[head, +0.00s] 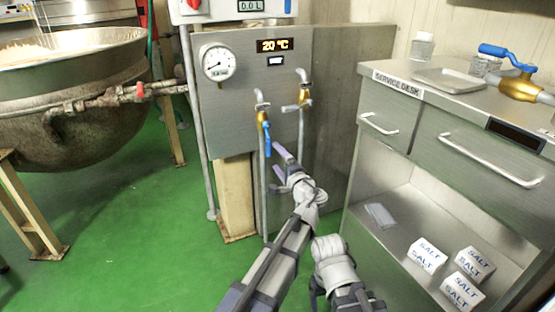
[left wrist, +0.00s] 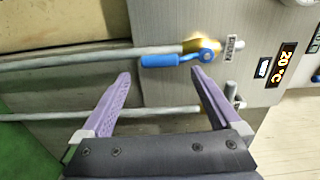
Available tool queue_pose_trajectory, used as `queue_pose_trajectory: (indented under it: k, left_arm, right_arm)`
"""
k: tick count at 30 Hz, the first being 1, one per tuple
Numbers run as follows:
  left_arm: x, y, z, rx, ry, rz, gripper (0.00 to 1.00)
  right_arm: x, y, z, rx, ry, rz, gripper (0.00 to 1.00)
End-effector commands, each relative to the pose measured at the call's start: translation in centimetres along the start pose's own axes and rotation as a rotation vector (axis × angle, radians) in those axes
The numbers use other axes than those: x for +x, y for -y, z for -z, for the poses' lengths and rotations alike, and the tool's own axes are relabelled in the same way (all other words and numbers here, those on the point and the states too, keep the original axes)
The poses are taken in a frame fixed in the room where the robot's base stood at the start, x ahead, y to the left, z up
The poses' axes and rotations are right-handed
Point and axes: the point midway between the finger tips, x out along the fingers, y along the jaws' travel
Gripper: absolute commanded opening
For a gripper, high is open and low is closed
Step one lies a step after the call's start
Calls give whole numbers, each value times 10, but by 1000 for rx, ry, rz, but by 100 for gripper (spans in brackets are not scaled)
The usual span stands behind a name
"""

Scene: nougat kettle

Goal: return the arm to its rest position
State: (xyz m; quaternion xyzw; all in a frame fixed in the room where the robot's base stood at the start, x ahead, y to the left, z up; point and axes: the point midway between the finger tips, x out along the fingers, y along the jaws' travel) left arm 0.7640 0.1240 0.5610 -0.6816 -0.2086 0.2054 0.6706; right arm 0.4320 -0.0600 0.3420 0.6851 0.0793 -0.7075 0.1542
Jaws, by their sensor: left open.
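My left gripper (head: 277,160) reaches up toward the steel panel, just in front of and below a brass valve (head: 262,117) with a blue lever (head: 267,139). The lever points down along its pipe. In the left wrist view the gripper (left wrist: 160,74) has its purple fingers spread wide with nothing between them. The blue lever (left wrist: 165,60) lies beyond the fingertips, apart from them in the picture. A section of my other arm (head: 333,262) shows at the bottom centre, but its gripper fingers do not show.
The steel panel (head: 225,105) has a dial gauge (head: 218,62), a 20 °C display (head: 274,45) and a second brass valve (head: 304,97). A large kettle (head: 75,120) stands left. The service desk (head: 400,85) with salt boxes (head: 427,255) stands close right. Green floor (head: 140,250) is clear.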

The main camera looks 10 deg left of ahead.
Motion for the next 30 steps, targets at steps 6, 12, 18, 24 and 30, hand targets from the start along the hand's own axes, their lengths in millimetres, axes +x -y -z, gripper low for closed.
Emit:
queue_pose_trajectory:
  k: [6,12,18,24,30]
  left_arm:
    - [12,0,1,0,1,0,98]
    - [43,0,1,1,2,0,98]
    - [69,0,1,1,2,0,98]
    - [79,0,-1,7,0,0,98]
    - [78,0,-2,24,0,0,98]
  right_arm:
    - [0,0,0,0,0,0,80]
    - [0,0,0,0,0,0,80]
    - [0,0,0,0,0,0,80]
    - [0,0,0,0,0,0,80]
    - [0,0,0,0,0,0,80]
